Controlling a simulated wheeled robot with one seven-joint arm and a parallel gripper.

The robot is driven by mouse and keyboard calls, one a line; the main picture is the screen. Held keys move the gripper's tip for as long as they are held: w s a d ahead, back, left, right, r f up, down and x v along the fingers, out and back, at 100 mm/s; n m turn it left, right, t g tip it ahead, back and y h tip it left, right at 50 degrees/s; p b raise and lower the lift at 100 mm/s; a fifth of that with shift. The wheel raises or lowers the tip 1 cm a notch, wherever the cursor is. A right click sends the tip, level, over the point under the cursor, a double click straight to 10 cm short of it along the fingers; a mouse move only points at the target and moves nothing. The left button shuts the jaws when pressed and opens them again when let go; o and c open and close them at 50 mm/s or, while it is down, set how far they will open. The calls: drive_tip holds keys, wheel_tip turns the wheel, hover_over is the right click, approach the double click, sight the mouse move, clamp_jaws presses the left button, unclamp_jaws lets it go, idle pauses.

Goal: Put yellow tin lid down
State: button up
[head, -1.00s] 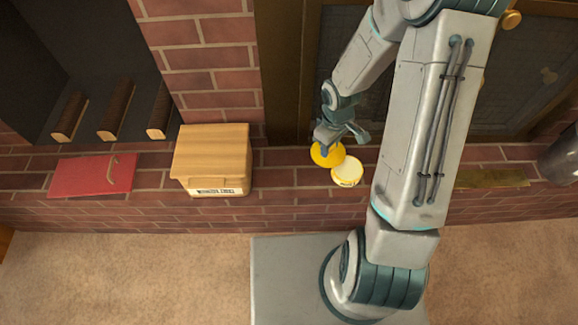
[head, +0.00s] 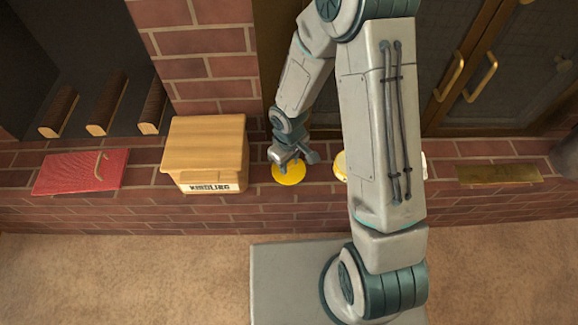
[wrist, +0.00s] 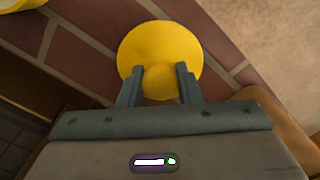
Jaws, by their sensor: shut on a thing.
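The yellow tin lid (head: 289,174) is a round disc over the brick ledge, between the kindling box and the tin. My gripper (head: 291,158) is shut on it from above. In the wrist view, the two fingers of my gripper (wrist: 159,82) close on a round knob (wrist: 160,80) on the yellow lid (wrist: 160,42). I cannot tell whether the lid touches the bricks. The yellow tin (head: 339,166) stands on the ledge to the right, mostly hidden behind my arm. A bit of yellow rim (wrist: 22,4) also shows at the top left of the wrist view.
The wooden kindling box (head: 203,150) stands close on the left of the lid. A red book-like thing (head: 80,171) lies farther left, and a brass plate (head: 498,174) lies at the right. The ledge (head: 300,198) has a front edge above the carpet.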

drive_tip(key=shift+f, duration=0.55)
drive_tip(key=shift+f, duration=0.2)
drive_tip(key=o, duration=1)
drive_tip(key=shift+c, duration=0.2)
drive_tip(key=shift+r, duration=0.15)
wheel_tip(320, 180, up, 12)
drive_tip(key=p, duration=0.5)
drive_tip(key=shift+r, duration=0.15)
